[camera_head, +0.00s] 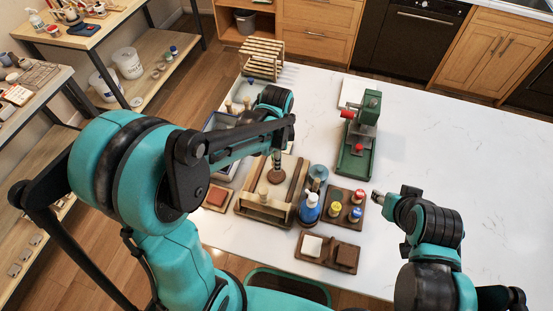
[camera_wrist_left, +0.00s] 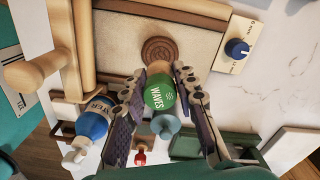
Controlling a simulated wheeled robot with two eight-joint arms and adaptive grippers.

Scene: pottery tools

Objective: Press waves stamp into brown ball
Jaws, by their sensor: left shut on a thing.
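My left gripper (camera_wrist_left: 165,82) is shut on the waves stamp (camera_wrist_left: 159,92), which has a green top lettered "WAVES" and a pale wooden body. The brown ball (camera_wrist_left: 160,50) looks like a flattened disc with ring marks, lying on a pale board; it also shows in the head view (camera_head: 276,177). The stamp is over the near edge of the clay in the wrist view; I cannot tell whether they touch. In the head view my left gripper (camera_head: 278,154) is just above the clay. My right gripper (camera_head: 378,195) is off to the right, away from the clay, its fingers too small to read.
A wooden frame with a roller (camera_head: 264,198) stands around the clay. A blue water bottle (camera_head: 310,208) and a rack of coloured stamps (camera_head: 345,204) are to its right. A green press (camera_head: 362,140) stands farther right. The table's right side is clear.

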